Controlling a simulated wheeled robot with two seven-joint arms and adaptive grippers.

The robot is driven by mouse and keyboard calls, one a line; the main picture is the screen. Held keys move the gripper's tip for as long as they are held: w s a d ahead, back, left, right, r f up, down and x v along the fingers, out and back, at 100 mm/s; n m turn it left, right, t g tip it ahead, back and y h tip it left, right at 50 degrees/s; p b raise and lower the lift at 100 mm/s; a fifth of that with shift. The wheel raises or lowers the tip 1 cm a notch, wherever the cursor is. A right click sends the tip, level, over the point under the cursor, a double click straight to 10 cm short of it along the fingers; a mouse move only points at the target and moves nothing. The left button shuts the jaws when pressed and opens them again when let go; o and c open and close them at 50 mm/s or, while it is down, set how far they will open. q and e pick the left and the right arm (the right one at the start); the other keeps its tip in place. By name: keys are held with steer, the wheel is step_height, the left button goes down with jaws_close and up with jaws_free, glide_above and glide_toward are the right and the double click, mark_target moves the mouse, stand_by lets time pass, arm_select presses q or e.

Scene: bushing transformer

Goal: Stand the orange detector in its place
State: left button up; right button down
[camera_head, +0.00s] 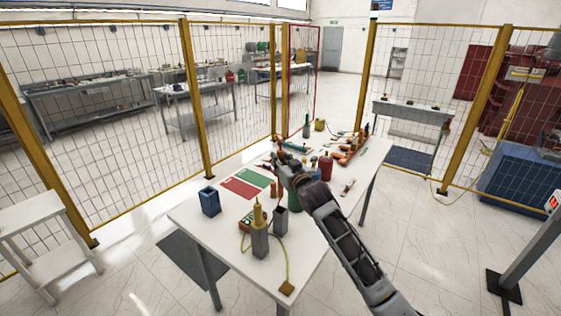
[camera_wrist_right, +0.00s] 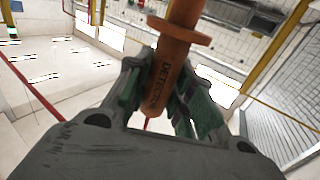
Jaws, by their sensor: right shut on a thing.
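The orange detector (camera_wrist_right: 172,72), with dark lettering and a wider collar, is between the fingers of my right gripper (camera_wrist_right: 170,100) in the right wrist view. The gripper is shut on its shaft, and the detector's upper end runs out of the picture. In the head view my right gripper (camera_head: 283,160) is above the middle of the white table, and the detector is hard to make out there. A blue open-topped holder (camera_head: 209,202) stands at the table's left, and a grey open-topped holder (camera_head: 281,221) stands near the front. I cannot tell which place is the detector's. My left gripper is out of view.
A grey holder with a yellow tool (camera_head: 259,239) stands at the front, with a cable beside it. Red (camera_head: 240,188) and green (camera_head: 252,177) mats lie left of my gripper. A red bottle (camera_head: 326,168) and an orange rack (camera_head: 348,152) stand farther right. Mesh fencing surrounds the area.

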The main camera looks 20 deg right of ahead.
steer(key=shift+f, duration=0.55)
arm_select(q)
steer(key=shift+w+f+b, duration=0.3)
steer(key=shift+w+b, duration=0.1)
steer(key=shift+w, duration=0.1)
arm_select(e)
steer(key=shift+f, duration=0.9)
